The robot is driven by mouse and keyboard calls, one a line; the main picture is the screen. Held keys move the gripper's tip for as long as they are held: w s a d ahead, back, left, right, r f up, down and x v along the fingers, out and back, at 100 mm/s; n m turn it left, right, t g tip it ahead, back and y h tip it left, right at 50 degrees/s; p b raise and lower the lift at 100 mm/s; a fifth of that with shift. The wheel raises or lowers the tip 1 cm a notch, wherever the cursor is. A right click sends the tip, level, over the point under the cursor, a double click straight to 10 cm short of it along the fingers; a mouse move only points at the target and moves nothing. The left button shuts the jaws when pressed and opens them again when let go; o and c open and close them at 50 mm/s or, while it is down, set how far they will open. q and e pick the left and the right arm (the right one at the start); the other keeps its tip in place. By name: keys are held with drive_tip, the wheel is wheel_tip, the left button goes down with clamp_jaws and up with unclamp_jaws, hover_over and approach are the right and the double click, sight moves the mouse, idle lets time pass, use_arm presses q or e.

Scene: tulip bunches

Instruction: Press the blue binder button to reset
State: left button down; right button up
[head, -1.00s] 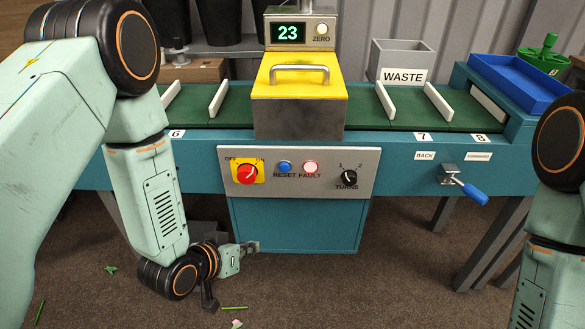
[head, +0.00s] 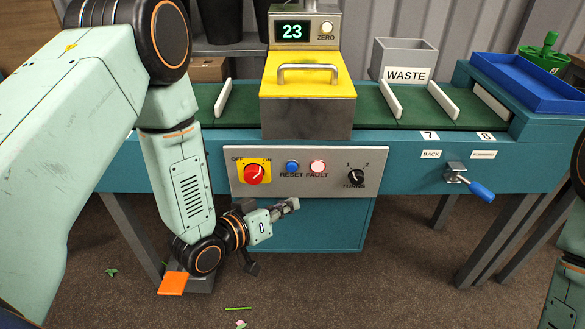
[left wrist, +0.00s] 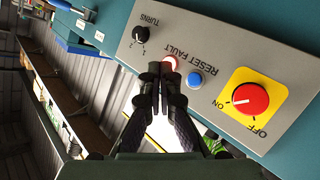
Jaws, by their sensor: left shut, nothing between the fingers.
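The blue reset button (head: 292,167) sits on the grey control panel (head: 330,184), between the red rotary switch (head: 254,173) and the pale, pinkish fault button (head: 317,167). My left gripper (head: 292,205) is shut and empty, below the blue button and apart from the panel. In the left wrist view the panel looks turned over. There the shut fingertips (left wrist: 154,72) show just beside the fault button (left wrist: 171,63), with the blue button (left wrist: 195,80) to their right. My right gripper is out of view; only part of my right arm shows at the right edge.
A turns knob (head: 356,175) is on the panel's right side. A lever with a blue handle (head: 480,190) sticks out farther right. Above the panel is a yellow-lidded box (head: 306,78) with a handle and a display reading 23. An orange piece (head: 173,284) shows below my left arm.

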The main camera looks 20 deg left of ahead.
sight(292, 168)
use_arm(q)
drive_tip(key=shift+w+a+b, duration=0.3)
drive_tip(key=shift+w+a, duration=0.1)
drive_tip(key=shift+w, duration=1)
drive_tip(key=shift+w+a+b, duration=0.25)
drive_tip(key=shift+w+a, duration=0.15)
drive_tip(key=shift+w, duration=1.05)
drive_tip(key=shift+w+a+b, duration=0.3)
drive_tip(key=shift+w+a, duration=0.1)
drive_tip(key=shift+w, duration=1)
drive_tip(key=shift+w, duration=0.1)
drive_tip(key=shift+w+a, duration=0.1)
drive_tip(key=shift+w, duration=0.2)
drive_tip(key=shift+w+a, duration=0.15)
drive_tip(key=shift+w, duration=0.3)
drive_tip(key=shift+s, duration=0.15)
drive_tip(key=shift+s+d+p, duration=0.25)
drive_tip(key=shift+s+p, duration=0.1)
drive_tip(key=shift+s, duration=0.35)
